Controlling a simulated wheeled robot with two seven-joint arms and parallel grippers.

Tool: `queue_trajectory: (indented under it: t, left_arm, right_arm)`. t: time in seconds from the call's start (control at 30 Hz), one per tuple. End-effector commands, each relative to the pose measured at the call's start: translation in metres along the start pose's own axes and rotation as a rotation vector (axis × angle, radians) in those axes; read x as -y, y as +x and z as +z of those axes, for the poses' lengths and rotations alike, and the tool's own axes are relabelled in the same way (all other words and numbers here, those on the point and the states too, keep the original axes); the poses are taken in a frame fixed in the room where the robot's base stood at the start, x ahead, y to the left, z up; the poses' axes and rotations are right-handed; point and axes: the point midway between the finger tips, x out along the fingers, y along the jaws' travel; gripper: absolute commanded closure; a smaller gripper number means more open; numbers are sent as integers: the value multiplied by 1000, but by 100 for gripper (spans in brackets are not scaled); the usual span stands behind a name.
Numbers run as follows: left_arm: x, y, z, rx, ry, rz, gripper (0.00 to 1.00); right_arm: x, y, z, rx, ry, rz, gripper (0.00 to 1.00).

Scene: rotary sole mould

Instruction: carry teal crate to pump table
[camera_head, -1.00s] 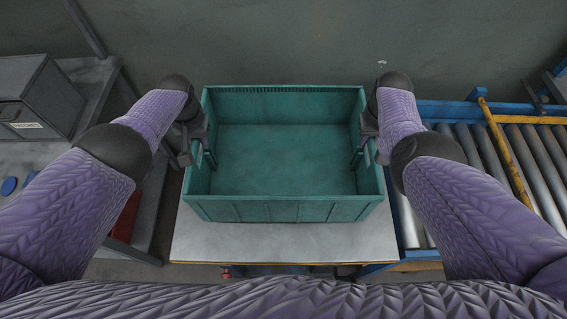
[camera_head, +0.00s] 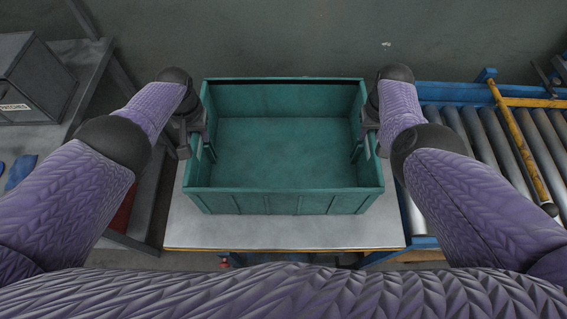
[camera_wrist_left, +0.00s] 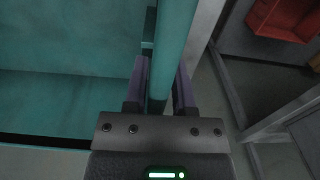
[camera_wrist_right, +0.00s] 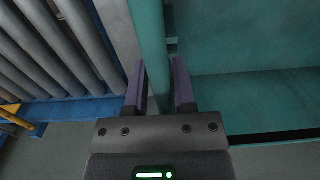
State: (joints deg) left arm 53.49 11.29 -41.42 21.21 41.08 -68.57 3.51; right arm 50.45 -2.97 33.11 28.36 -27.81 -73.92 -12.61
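The teal crate (camera_head: 285,202) is upright, open-topped and empty, in the middle of the head view over a pale-topped table (camera_head: 285,235). I cannot tell whether its base touches the tabletop. My left gripper (camera_head: 198,140) is at the crate's left wall; in the left wrist view its fingers (camera_wrist_left: 160,90) are on both sides of the teal rim (camera_wrist_left: 174,40), closed on it. My right gripper (camera_head: 368,140) is at the right wall; in the right wrist view its fingers (camera_wrist_right: 160,90) likewise straddle the rim (camera_wrist_right: 150,40). The fingertips are partly hidden by the rim.
A roller conveyor (camera_head: 490,140) with a blue frame and yellow bar stands close on the right. A grey bench (camera_head: 70,75) with a dark grey box (camera_head: 32,75) is on the left. A red bin (camera_wrist_left: 283,17) sits low there. A grey wall (camera_head: 285,35) is behind.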

Motion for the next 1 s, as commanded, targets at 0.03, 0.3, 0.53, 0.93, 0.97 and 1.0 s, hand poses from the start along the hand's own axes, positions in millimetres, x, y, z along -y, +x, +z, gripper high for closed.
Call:
queue_trajectory:
  t: [0.03, 0.3, 0.53, 0.93, 0.97, 1.0]
  left_arm:
    - [-1, -2, 0, -1, 1, 1, 56]
    - [-2, -2, -1, -2, 2, 4, 46]
    - [-3, -14, -3, -4, 3, 10, 46]
    - [-1, -104, -1, -5, 1, 3, 46]
    - [-1, -109, -1, -3, 1, 3, 46]
    - [-1, -114, -1, -3, 1, 3, 46]
  right_arm:
    - [0, -2, 0, -1, 0, -1, 56]
    - [2, -2, 0, 0, -1, -4, 46]
    - [2, -2, 0, 0, -2, -4, 46]
    - [2, -2, 0, 0, -2, -5, 46]
    - [2, -2, 0, 0, -2, -5, 46]
    - [2, -2, 0, 0, -2, -5, 46]
